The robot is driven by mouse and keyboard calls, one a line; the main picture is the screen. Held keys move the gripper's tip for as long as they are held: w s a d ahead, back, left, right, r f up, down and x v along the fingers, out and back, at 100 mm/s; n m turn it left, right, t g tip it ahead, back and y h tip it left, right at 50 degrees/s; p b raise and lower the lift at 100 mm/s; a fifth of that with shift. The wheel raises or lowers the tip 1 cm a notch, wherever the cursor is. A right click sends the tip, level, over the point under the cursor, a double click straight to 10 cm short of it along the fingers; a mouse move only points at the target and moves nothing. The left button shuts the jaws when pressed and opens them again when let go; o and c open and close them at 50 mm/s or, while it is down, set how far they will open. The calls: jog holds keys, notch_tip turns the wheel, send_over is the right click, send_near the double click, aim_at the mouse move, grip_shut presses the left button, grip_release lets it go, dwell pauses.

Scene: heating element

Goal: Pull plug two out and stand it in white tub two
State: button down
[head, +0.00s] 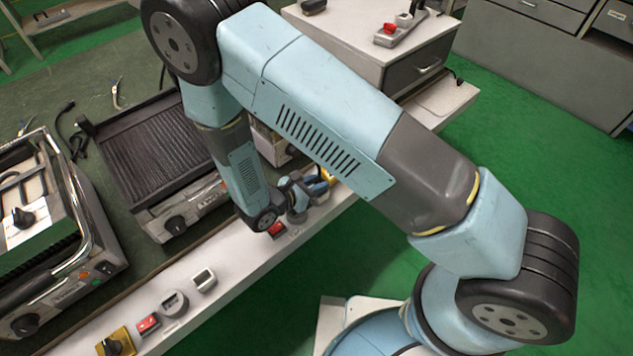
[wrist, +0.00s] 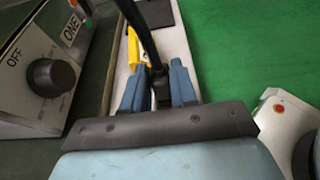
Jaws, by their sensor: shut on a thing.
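My gripper (wrist: 158,88) has its two blue fingers shut on a black plug (wrist: 161,92) in the wrist view, and a black cable runs up and away from it. In the head view my gripper (head: 306,190) is low over the far part of the white ledge, and my arm partly hides it. I cannot tell there whether the plug is seated or free. Two small pale containers, one round (head: 173,302) and one square (head: 204,279), stand on the near ledge. Neither shows a readable number, so I cannot tell which is white tub two.
A yellow item (wrist: 132,50) lies close beside the left finger. An appliance with a black knob (wrist: 50,76) is at the left. In the head view a ribbed grill (head: 150,140) and red switches (head: 148,324) line the bench.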

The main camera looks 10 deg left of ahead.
jog(key=shift+f, duration=0.75)
jog(key=c, duration=0.8)
grip_release()
jog(key=v, duration=1.3)
jog(key=shift+s+a, duration=0.25)
jog(key=shift+r, duration=0.1)
